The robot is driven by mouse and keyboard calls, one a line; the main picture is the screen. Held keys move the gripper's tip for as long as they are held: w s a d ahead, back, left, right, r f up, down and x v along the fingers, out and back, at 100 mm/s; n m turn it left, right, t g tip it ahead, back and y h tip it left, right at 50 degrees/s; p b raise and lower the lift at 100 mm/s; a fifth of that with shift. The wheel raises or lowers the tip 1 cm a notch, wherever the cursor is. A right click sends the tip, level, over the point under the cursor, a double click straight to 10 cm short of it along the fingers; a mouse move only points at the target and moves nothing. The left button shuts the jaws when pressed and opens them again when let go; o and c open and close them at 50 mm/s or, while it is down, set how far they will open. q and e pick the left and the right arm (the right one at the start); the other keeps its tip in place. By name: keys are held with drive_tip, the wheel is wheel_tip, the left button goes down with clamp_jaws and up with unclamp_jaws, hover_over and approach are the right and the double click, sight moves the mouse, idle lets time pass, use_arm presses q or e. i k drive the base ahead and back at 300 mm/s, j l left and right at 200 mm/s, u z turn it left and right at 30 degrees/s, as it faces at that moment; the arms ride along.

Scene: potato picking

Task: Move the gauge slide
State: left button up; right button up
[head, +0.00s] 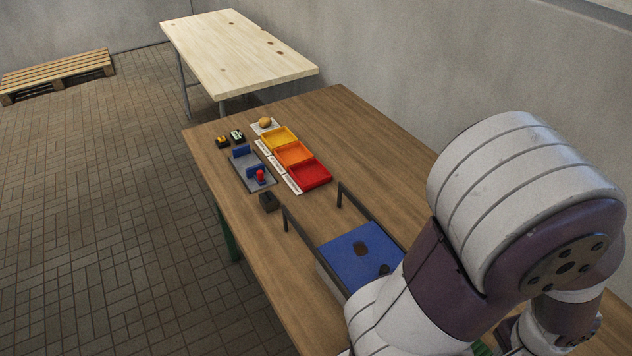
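The gauge lies on the wooden table as a grey base plate (244,175) with an upright blue jaw (240,151) at its far end. The gauge slide (251,170) is a blue piece nearer to me, topped by a red knob (260,175). A clear gap of grey plate shows between the jaw and the slide. One of my arms, white and purple, fills the right foreground, well apart from the gauge. Neither gripper shows in the head view, and nothing visible touches the slide.
A potato (265,122) sits on a white pad beyond yellow (279,138), orange (294,154) and red (311,174) trays. Two small devices (230,138) and a dark block (268,202) flank the gauge. A blue surface (345,248) between dark handles lies nearer.

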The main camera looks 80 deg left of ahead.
sight(258, 174)
drive_tip(key=u, duration=0.45)
drive_tip(key=l+u, duration=0.1)
drive_tip(key=u, duration=0.85)
drive_tip(key=l+u, duration=0.1)
drive_tip(key=u, duration=0.35)
drive_tip(key=j+u, duration=0.2)
drive_tip(key=u, duration=1.05)
drive_tip(key=j, duration=0.15)
